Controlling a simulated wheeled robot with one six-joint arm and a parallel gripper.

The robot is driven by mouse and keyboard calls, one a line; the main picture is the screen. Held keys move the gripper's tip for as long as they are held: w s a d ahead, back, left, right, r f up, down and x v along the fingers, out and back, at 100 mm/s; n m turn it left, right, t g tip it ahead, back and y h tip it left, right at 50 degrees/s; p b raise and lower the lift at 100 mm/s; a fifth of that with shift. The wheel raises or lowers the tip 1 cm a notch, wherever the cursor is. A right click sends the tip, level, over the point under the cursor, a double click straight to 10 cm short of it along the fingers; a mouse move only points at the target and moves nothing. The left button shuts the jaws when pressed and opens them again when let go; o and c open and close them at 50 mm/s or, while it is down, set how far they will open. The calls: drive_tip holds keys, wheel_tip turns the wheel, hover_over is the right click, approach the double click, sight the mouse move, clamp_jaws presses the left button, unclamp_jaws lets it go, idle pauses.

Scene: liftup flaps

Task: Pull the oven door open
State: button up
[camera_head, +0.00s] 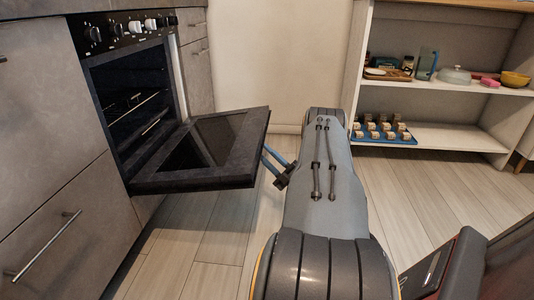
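The oven (125,85) is built into the cabinet at the left, and its dark interior with a rack shows. Its black door (205,150) is swung far down and stands out into the room, close to level. The door's handle does not show clearly. My gripper (268,156) has thin blue fingers that reach the door's outer right edge. The fingertips are partly hidden at that edge, so I cannot tell if they hold the handle or only touch the door.
Knobs (135,26) line the panel above the oven. A drawer with a bar handle (42,245) is at the lower left. A white shelf (440,132) with dishes and a blue tray (385,137) stands at the right. Wooden floor (215,225) is clear below the door.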

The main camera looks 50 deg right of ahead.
wheel_tip(320, 180, down, 7)
drive_tip(key=s+a+p, duration=0.1)
drive_tip(key=s+a, duration=0.1)
idle(0.9)
drive_tip(key=shift+f, duration=0.1)
idle(0.3)
